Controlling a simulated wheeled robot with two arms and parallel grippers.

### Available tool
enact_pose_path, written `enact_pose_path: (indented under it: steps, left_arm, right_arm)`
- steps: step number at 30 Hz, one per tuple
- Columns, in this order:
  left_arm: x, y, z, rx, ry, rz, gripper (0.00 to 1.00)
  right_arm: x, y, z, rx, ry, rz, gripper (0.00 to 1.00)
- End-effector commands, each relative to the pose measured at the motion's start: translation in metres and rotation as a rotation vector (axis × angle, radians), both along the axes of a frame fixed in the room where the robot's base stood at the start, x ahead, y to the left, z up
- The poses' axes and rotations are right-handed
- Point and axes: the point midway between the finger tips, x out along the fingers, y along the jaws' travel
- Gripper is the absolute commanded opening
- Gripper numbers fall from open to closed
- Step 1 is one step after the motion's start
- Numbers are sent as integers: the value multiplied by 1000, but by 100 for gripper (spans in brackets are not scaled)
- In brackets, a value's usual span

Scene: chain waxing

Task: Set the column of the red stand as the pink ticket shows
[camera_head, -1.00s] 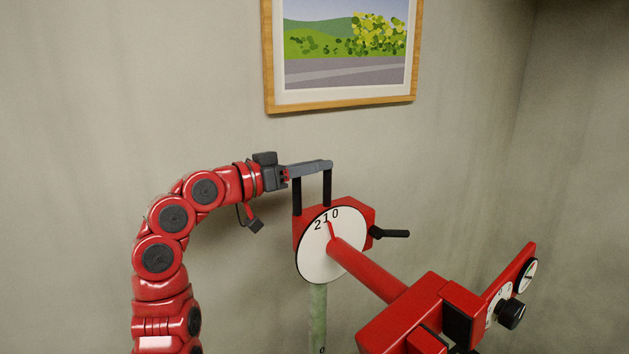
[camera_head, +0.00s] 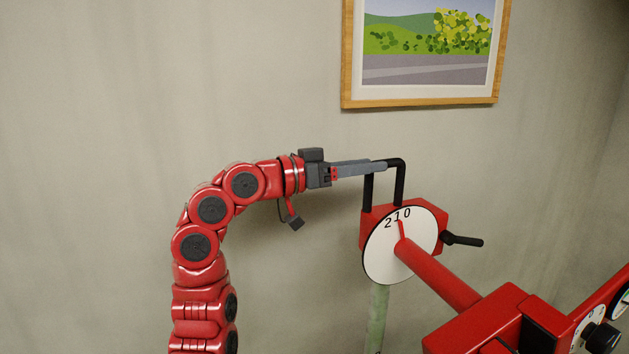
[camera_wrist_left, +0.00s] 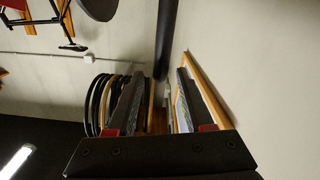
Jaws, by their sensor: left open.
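The red stand has a pale green column (camera_head: 378,318), a red head (camera_head: 428,213) with a white dial (camera_head: 385,255) marked 2, 1, 0, and a red pointer by the 1. A black loop handle (camera_head: 401,182) rises from the head, and a black lever (camera_head: 463,240) sticks out to its right. My left gripper (camera_head: 384,166) is open, its fingers level at the top of the loop handle; contact is unclear. In the left wrist view, the open fingers (camera_wrist_left: 155,88) have a dark bar (camera_wrist_left: 167,40) beyond and between them, likely the handle. No pink ticket shows. My right gripper is out of view.
A red arm (camera_head: 440,279) runs from the dial to a red block (camera_head: 490,322) at lower right, with more dials beyond. A framed picture (camera_head: 346,60) hangs on the wall behind. Black hoops (camera_wrist_left: 97,105) show in the wrist view. Space left of the stand is clear.

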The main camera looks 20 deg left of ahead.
Motion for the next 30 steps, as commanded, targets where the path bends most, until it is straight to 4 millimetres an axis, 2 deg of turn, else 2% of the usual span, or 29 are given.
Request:
enact_pose_path:
  steps: [1, 6, 13, 19, 30]
  left_arm:
    - [-10, 12, -5, 3, -4, 7, 52]
    - [-42, 44, -6, 2, 1, 6, 52]
    - [-74, 75, -3, 1, 3, 3, 52]
    - [-85, 85, -2, 1, 2, 0, 52]
    - [-86, 85, -1, 1, 2, -1, 52]
  right_arm:
    - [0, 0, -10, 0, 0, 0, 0]
    - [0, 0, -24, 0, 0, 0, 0]
    - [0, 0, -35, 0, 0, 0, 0]
    - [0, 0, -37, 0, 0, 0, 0]
    - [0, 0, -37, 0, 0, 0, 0]
